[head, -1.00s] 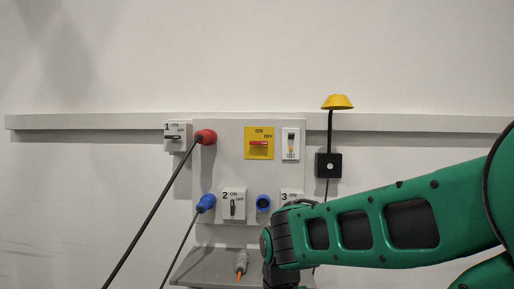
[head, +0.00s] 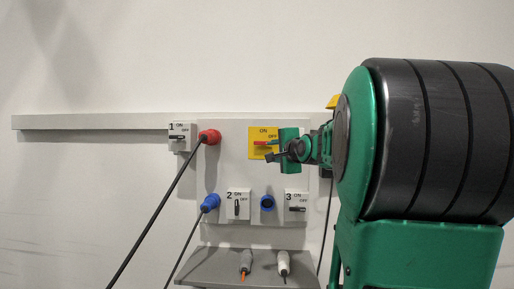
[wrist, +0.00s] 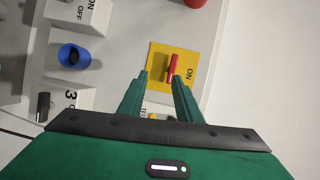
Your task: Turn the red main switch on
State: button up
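The red main switch (head: 260,143) is a bar-shaped handle on a yellow plate (head: 254,132) marked ON and OFF. The handle lies level in the head view, across from the ON mark at the top. My gripper (head: 276,147) is at the right side of the plate and hides part of it. In the wrist view, the red handle (wrist: 173,67) is just beyond the fingertips of my gripper (wrist: 160,79), nearer the right finger. The fingers are apart with nothing held between them. I cannot tell whether a finger touches the handle.
Switch 1 (head: 179,138), switch 2 (head: 237,205) and switch 3 (head: 297,208) surround the plate. A red plug (head: 208,137) and blue plug (head: 209,203) have black cables on the left. A blue socket (head: 267,202) is below. A grey shelf (head: 215,266) holds two connectors.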

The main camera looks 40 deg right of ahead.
aim_at(264, 143)
jog(key=shift+m+t, duration=0.3)
jog(key=shift+m, duration=0.1)
jog(key=x, duration=0.3)
jog(key=r+x, duration=0.1)
jog(key=x, duration=0.3)
jog(key=d+r+x, duration=0.1)
jog(key=x, duration=0.3)
jog(key=shift+s+r, duration=0.2)
jog(key=shift+a, duration=0.1)
grip_shut()
